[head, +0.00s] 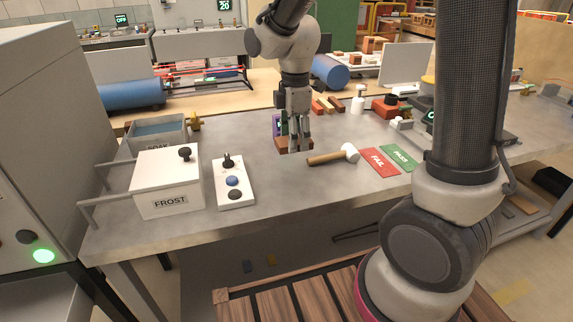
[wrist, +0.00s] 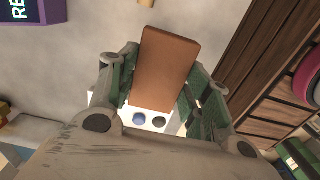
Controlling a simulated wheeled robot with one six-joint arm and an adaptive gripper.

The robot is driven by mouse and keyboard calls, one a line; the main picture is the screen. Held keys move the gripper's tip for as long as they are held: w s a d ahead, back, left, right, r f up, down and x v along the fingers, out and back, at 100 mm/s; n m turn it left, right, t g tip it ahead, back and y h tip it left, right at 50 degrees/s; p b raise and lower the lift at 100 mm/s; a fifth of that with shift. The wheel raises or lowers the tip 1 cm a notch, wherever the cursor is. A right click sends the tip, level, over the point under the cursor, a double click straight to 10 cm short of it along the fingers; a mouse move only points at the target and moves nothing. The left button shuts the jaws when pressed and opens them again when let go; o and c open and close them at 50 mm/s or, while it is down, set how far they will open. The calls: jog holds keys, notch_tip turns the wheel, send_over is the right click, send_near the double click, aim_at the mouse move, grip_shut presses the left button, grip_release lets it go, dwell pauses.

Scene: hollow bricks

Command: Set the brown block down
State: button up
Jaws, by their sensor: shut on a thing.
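The brown block (head: 282,143) is a plain rectangular brick held between the fingers of my gripper (head: 295,149) over the grey bench. In the wrist view the block (wrist: 165,65) fills the space between the two green-padded fingers of my gripper (wrist: 163,82), with one flat face showing and its far end reaching past the fingertips. My gripper is shut on it. The fingers hide part of the block in the head view. I cannot tell whether its underside touches the bench or hangs just above it.
A wooden-handled mallet (head: 333,156) lies just right of the block, then a red FAIL card (head: 380,162) and green PASS card (head: 398,157). A purple box (head: 276,125) stands close behind. A white button panel (head: 233,184) and FROST box (head: 167,182) are left. Bare bench (head: 285,184) lies in front.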

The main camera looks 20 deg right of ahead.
send_over(293, 176)
notch_tip(293, 176, down, 6)
jog(key=shift+f, duration=2)
jog(key=shift+s+f, duration=0.1)
jog(key=shift+f, duration=0.05)
jog(key=o, duration=1.1)
